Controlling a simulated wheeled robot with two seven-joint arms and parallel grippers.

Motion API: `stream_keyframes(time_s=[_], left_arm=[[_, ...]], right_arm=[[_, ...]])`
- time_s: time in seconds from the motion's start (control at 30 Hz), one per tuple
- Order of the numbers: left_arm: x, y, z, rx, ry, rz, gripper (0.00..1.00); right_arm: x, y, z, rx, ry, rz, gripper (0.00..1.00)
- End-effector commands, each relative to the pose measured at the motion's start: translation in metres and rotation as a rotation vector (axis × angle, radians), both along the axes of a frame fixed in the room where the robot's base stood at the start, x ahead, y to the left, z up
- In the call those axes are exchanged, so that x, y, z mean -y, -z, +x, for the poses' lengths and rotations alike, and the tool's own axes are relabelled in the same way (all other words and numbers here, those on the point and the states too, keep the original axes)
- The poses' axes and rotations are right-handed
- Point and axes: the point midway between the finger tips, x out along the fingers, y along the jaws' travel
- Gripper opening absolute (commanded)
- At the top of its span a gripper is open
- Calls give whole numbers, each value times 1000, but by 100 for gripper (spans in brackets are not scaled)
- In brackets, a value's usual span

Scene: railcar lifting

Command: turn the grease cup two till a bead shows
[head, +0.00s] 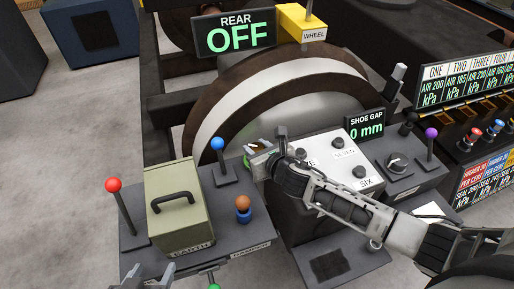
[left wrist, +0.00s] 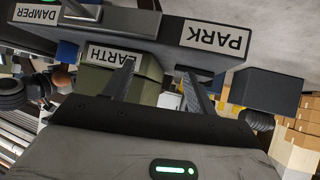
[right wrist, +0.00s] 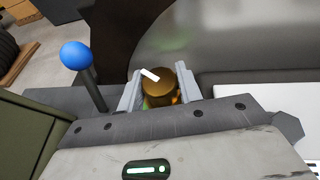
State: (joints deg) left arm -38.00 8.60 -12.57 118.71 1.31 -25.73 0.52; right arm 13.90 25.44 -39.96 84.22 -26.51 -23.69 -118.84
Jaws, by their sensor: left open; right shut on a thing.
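A brass grease cup with a round cap and a white stripe on its top (right wrist: 168,82) stands between the fingers of my right gripper (right wrist: 158,92) in the right wrist view. That gripper is shut on the cap. In the head view the same gripper (head: 260,158) reaches in from the right, beside the white panel, and mostly hides the cup. A number on the cup cannot be read, and no bead can be made out. My left gripper (head: 150,276) is at the bottom edge of the head view, open and empty; its fingers show in the left wrist view (left wrist: 160,85).
A blue-knobbed lever (head: 217,145) stands just left of the cup. A green EARTH box (head: 177,205) and a red-knobbed lever (head: 114,187) are further left. A white panel with black knobs (head: 330,160) lies right. A large wheel (head: 285,95) rises behind; its REAR sign reads OFF.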

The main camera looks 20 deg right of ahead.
Motion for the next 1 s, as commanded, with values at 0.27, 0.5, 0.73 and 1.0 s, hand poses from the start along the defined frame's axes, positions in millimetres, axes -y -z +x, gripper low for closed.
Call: stream_keyframes(time_s=[0.27,0.5,0.73,1.0], left_arm=[[0,1,-2,-4,0,0,57],[0,1,-2,-5,0,-1,57],[0,-1,-2,-4,0,0,57],[-1,-6,-3,-7,1,9,57]], right_arm=[[-1,1,-1,-1,-1,1,38],[0,0,0,-1,-2,1,57],[2,-3,-7,-1,-2,0,57],[12,-23,-57,-3,-5,-2,57]])
